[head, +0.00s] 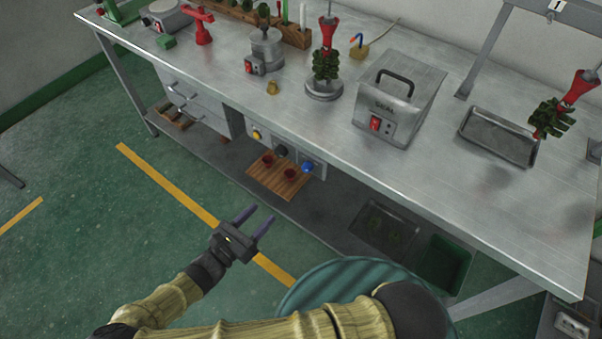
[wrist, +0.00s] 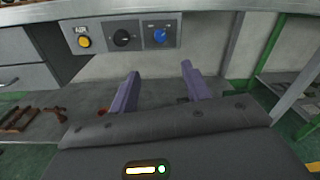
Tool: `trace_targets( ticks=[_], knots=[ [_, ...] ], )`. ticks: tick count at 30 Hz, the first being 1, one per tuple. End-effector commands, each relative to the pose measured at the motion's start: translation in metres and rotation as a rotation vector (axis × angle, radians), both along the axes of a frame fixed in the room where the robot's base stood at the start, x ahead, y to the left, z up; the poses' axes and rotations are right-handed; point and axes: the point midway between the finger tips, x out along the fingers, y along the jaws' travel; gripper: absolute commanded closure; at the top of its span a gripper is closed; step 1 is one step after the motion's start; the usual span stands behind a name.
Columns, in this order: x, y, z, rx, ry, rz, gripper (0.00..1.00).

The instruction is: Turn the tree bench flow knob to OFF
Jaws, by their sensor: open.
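A grey control panel (head: 270,140) hangs under the front edge of the steel bench. It carries a yellow button marked AIR (wrist: 84,42), a black round knob (wrist: 123,38) in the middle and a blue knob (wrist: 160,36) on the right. The same black knob (head: 281,150) and blue knob (head: 307,167) show in the head view. I cannot read which one is the flow knob. My gripper (head: 260,214) is open and empty, in front of the panel and apart from it. In the wrist view its fingers (wrist: 160,70) point forward below the knobs.
The steel bench (head: 330,130) holds a grey machine (head: 400,98), a green wax tree on a stand (head: 326,68) and a metal tray (head: 498,137). A lower shelf (head: 335,215) holds a wooden board (head: 278,180). A drawer unit (head: 200,105) stands left of the panel.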

Motion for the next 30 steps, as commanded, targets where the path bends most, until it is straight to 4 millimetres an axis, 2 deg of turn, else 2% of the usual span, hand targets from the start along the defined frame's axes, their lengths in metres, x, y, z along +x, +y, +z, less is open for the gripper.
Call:
trace_targets(
  ticks=[8,30],
  knots=[
    [0.019,-0.017,0.001,-0.001,-0.001,-0.003,0.52],
    [0.117,-0.104,0.0,-0.001,0.0,-0.009,0.52]
  ],
)
